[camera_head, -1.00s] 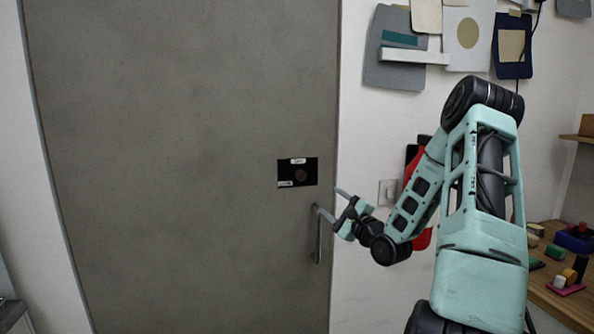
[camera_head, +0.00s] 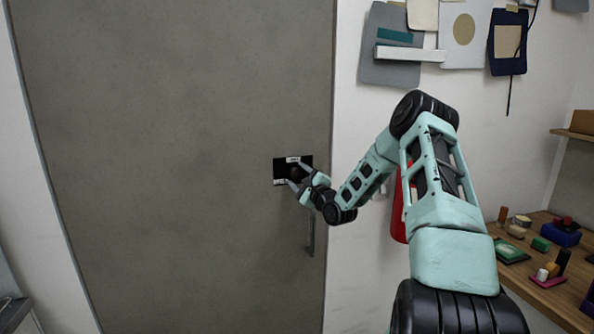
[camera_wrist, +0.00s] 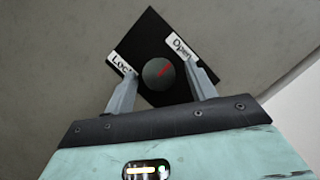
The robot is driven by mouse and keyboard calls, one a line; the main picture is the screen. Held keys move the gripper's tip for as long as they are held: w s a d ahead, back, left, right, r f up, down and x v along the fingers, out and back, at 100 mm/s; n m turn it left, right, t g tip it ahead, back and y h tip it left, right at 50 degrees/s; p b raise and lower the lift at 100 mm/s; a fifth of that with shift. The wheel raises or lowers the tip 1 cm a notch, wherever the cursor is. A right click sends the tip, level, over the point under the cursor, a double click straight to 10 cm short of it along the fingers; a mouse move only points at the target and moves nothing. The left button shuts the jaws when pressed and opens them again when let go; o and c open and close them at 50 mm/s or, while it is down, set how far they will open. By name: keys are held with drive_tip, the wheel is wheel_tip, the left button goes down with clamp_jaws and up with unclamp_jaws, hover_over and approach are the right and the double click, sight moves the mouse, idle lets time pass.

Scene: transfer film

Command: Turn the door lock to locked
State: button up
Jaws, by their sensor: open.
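The door lock is a black plate (camera_head: 281,168) on the grey door (camera_head: 180,150). In the wrist view the black plate (camera_wrist: 150,35) carries a round dark knob (camera_wrist: 157,74) with a red mark. The mark points up and right, toward the white "Open" label (camera_wrist: 181,46). A second white label (camera_wrist: 121,65), partly covered and seeming to read "Lock", is on the left. My gripper (camera_head: 292,176) is at the plate. In the wrist view my gripper (camera_wrist: 160,85) is open, with one finger on each side of the knob. I cannot tell whether the fingers touch it.
A vertical door handle (camera_head: 311,235) is just below my gripper. A red object (camera_head: 399,205) hangs on the wall behind my arm. A wooden bench (camera_head: 545,290) with several small items stands at the right. The door surface left of the lock is clear.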

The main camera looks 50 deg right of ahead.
drive_tip(key=shift+w+d+r, duration=0.15)
drive_tip(key=shift+w, duration=0.45)
drive_tip(key=c, duration=1)
